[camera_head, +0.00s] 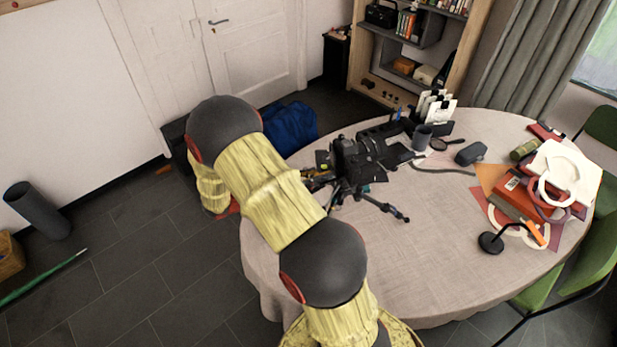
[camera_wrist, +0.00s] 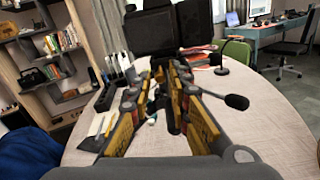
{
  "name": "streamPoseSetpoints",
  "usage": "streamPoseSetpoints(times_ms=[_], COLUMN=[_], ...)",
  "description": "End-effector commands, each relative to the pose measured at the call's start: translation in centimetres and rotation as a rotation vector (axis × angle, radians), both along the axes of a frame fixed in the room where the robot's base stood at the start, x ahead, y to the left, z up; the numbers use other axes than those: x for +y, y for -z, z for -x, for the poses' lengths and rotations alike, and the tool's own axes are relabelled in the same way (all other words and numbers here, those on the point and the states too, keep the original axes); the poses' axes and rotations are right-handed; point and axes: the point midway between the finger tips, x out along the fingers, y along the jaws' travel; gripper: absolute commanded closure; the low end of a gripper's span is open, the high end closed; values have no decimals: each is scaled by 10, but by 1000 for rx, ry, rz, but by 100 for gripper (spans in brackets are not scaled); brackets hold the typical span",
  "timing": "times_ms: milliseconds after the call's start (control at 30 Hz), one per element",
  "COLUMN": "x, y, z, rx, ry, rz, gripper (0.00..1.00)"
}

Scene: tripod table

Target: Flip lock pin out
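A black camera (camera_head: 357,156) sits on a small black tripod (camera_head: 385,207) on the table. In the wrist view, the camera (camera_wrist: 165,28) fills the top middle, just beyond my fingertips. My gripper (camera_wrist: 165,73) points at the mount below the camera, its two yellow-padded fingers apart with a gap between them. Dark tripod parts show behind and between the fingers; I cannot tell whether they touch. A black handle with a rounded knob (camera_wrist: 237,101) sticks out to the right. The lock pin cannot be made out; the fingers and camera cover much of the mount.
The round table (camera_head: 440,240) has a grey cloth. A dark mug (camera_head: 422,137), a magnifying glass (camera_head: 440,144) and a dark case (camera_head: 471,153) stand behind the tripod. Papers, an orange box (camera_head: 527,195) and a small black lamp (camera_head: 491,242) lie right. The table's front is clear.

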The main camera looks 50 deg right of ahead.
Motion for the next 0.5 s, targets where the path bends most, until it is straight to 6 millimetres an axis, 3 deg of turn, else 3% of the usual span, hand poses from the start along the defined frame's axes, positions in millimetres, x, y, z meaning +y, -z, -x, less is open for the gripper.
streamPoseSetpoints(times_ms=[167,500], x=[10,68], y=[0,1], z=[-6,-38], rx=[-1,0], ry=[-3,-4], rz=[0,0], gripper=[81,81])
